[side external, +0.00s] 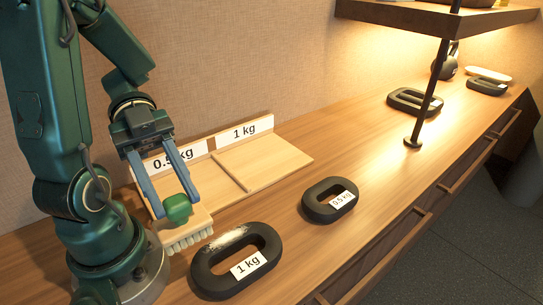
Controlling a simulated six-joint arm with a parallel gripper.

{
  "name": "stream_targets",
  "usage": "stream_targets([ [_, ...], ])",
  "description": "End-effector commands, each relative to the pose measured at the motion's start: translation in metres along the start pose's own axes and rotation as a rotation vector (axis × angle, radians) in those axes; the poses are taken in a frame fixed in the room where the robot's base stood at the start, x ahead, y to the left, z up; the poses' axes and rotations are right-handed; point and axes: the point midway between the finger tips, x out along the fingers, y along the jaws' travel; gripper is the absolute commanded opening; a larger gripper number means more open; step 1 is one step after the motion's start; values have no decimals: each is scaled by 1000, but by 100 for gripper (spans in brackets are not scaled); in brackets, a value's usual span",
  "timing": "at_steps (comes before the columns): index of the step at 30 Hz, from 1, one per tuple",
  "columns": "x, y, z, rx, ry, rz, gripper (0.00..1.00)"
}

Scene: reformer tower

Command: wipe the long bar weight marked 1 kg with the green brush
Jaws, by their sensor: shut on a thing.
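The long bar weight marked 1 kg (206,270) is a dark oval ring lying flat at the front of the wooden counter, with a white label on its near side. Its upper left surface shows pale, whitish patches. My gripper (174,199) points down, just left of and behind this weight. It is shut on the brush, whose green knob (178,209) sits at the fingertips. The brush has a wooden body and pale bristles (188,238) facing down. The bristles are close to the weight's left end; I cannot tell if they touch it.
A smaller weight marked 0.5 kg (321,212) lies to the right. A wooden tray (285,163) with 0.5 kg and 1 kg signs stands behind, against the wall. A dark post (428,95) holds a shelf; more dark weights (398,102) lie at the far right.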

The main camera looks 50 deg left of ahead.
Motion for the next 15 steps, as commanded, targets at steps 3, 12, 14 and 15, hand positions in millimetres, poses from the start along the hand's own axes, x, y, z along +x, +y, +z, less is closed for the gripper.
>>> stream_targets([
  [3,-2,-2,2,-10,2,-22,0],
  [12,5,-3,19,-15,5,-23,0],
  [14,7,-2,24,-15,4,-22,0],
  [15,9,-3,28,-15,5,-23,0],
])
